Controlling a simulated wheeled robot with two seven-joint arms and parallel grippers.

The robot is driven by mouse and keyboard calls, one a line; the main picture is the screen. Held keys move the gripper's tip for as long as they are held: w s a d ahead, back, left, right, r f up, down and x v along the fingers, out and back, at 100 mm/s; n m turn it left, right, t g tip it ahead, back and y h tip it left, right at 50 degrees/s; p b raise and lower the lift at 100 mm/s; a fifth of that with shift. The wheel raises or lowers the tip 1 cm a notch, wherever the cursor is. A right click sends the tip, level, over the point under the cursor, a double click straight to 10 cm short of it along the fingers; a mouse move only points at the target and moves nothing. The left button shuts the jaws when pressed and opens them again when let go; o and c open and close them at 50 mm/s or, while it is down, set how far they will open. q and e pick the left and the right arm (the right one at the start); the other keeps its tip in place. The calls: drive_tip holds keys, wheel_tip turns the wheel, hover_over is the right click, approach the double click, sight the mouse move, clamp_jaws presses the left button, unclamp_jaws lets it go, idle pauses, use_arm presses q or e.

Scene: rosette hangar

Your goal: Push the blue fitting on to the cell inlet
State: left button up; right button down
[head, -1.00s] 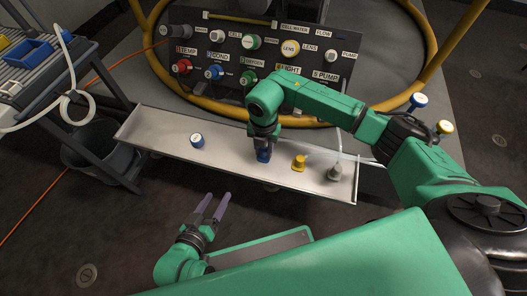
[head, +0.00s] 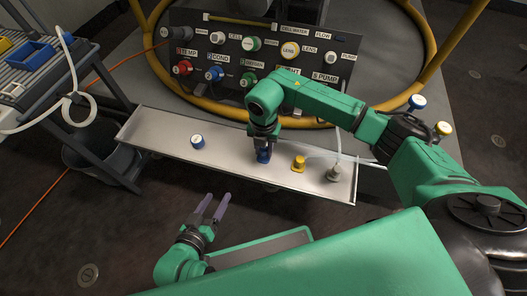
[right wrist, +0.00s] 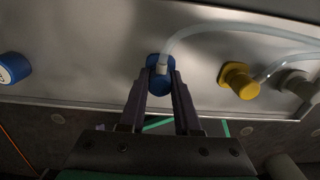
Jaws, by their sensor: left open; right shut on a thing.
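The blue fitting (head: 263,156) is in the metal tray, with a clear hose joined to it, as the right wrist view (right wrist: 158,68) shows. My right gripper (head: 263,148) points down and is shut on the blue fitting; its fingers lie on either side of it. I cannot tell whether the fitting still touches the tray. A grey port (head: 217,38) beside the CELL label is on the dark upright panel behind the tray. My left gripper (head: 215,205) is open and empty, low in front of the tray.
The tray (head: 160,130) also holds a blue cap with a white top (head: 197,142), a yellow fitting (head: 299,163) and a grey fitting (head: 336,173). A yellow hose (head: 433,70) loops around the panel. A dark cart (head: 90,120) stands at the left.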

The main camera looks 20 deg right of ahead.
drive_tip(key=shift+r+p, duration=2.1)
drive_tip(key=shift+r, duration=0.5)
